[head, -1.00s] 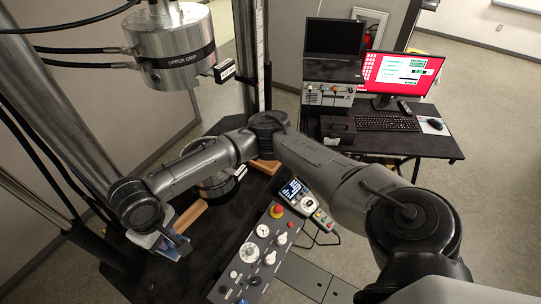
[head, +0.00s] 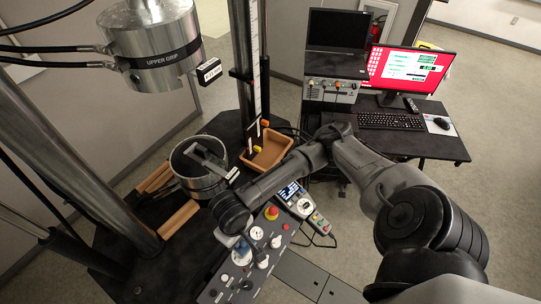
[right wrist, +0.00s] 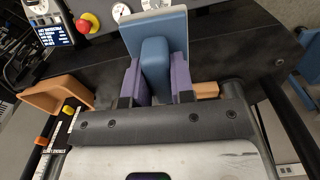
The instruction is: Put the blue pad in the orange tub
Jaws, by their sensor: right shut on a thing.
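The blue pad, a flat pale blue plate with a darker blue grip block (right wrist: 155,65), is held between the two purple fingers of my right gripper (right wrist: 158,78). In the head view only a pale edge of the pad (head: 224,239) shows below my right wrist, over the panel's left side; the fingers are hidden there. The orange tub (head: 250,161) is open and stands on the dark base, behind the wrist and to its right, beside the lower grip. The tub also shows at the left of the right wrist view (right wrist: 45,98). My left gripper is not in view.
The metal lower grip (head: 190,185) stands left of the tub, with orange-brown blocks (head: 178,218) beside it. The upper grip (head: 150,45) hangs above. A control panel (head: 235,275) with knobs and a handheld unit (head: 303,207) lie in front. A vertical scale (head: 256,60) rises behind the tub.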

